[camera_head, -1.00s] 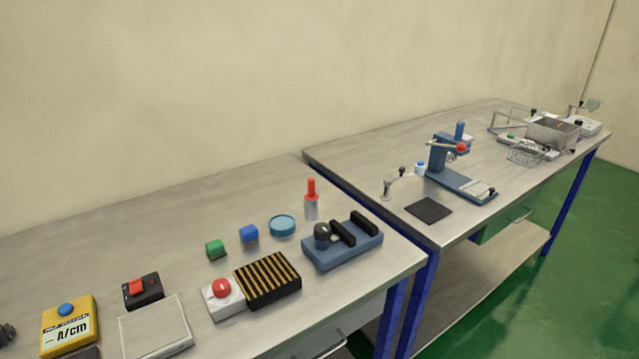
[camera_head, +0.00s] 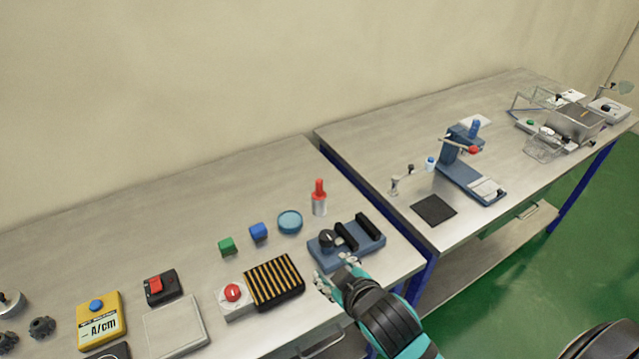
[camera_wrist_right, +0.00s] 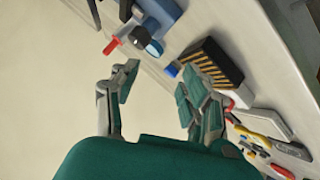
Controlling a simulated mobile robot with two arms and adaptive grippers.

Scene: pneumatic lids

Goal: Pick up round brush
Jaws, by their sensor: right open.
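No thing is clearly recognisable as a round brush; I cannot tell which item it is. A small upright item with a red top and grey body (camera_head: 319,197) stands near the back right of the near table, and its red top shows in the wrist view (camera_wrist_right: 112,46). A round blue dish-like item (camera_head: 289,222) lies to its left. My right gripper (camera_head: 336,271) is open and empty over the table's front edge, in front of the blue fixture (camera_head: 330,256). Its spread fingers also show in the right wrist view (camera_wrist_right: 157,86). My left gripper is out of view.
A black-and-yellow striped block (camera_head: 275,283) and a red-button box (camera_head: 233,296) lie left of my right gripper. A second table (camera_head: 375,140) holds a blue press (camera_head: 462,165). The near table's back is clear.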

